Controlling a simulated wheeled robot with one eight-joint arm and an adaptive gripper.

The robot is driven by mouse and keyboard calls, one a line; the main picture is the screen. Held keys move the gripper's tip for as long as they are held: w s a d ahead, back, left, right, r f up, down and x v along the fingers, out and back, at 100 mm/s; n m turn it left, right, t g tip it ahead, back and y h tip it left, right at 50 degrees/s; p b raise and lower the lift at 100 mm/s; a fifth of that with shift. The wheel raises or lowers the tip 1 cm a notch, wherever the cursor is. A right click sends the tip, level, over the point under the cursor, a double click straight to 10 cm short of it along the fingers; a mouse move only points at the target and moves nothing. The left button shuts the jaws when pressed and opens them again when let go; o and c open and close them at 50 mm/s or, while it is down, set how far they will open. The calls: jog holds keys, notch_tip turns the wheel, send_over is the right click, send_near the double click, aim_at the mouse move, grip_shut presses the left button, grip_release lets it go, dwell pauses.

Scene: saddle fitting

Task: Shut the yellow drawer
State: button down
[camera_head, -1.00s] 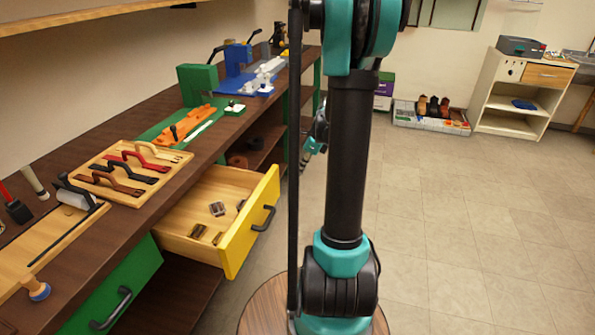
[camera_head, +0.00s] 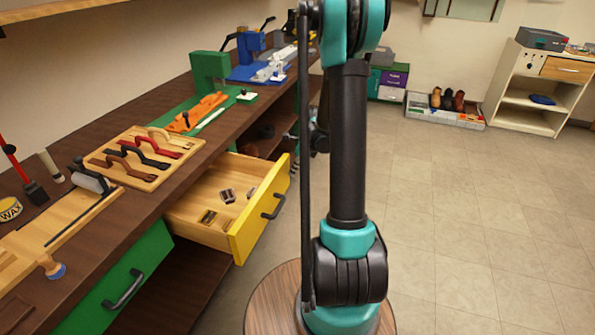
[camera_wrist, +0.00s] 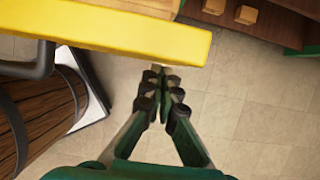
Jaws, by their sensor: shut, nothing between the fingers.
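The yellow drawer (camera_head: 259,212) stands pulled out from under the brown workbench in the head view. Its wooden inside holds several small dark metal pieces, and a dark handle (camera_head: 274,206) sits on its front. In the wrist view the yellow front (camera_wrist: 120,26) crosses the top left, with part of its dark handle at the left edge. My gripper (camera_wrist: 162,70) is shut and empty in the wrist view. Its fingertips appear just below the yellow front's lower edge in the picture; I cannot tell whether they touch.
A green drawer (camera_head: 125,283) with a dark handle is to the left of the yellow one. The workbench top carries a board of strap tools (camera_head: 147,157) and green and blue fixtures. Open tiled floor (camera_head: 460,220) lies to the right, with a white cabinet (camera_head: 533,88) at the back.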

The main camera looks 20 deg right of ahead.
aim_at(235, 156)
jog(key=shift+a, duration=0.1)
jog(key=w+a, duration=0.5)
jog(key=a, duration=0.1)
jog(key=w+a, duration=0.5)
jog(key=a, duration=0.2)
jog(key=w+a, duration=0.5)
jog(key=a, duration=0.2)
jog(key=shift+a+r, duration=0.1)
jog(key=shift+a, duration=0.1)
jog(key=shift+a, duration=0.1)
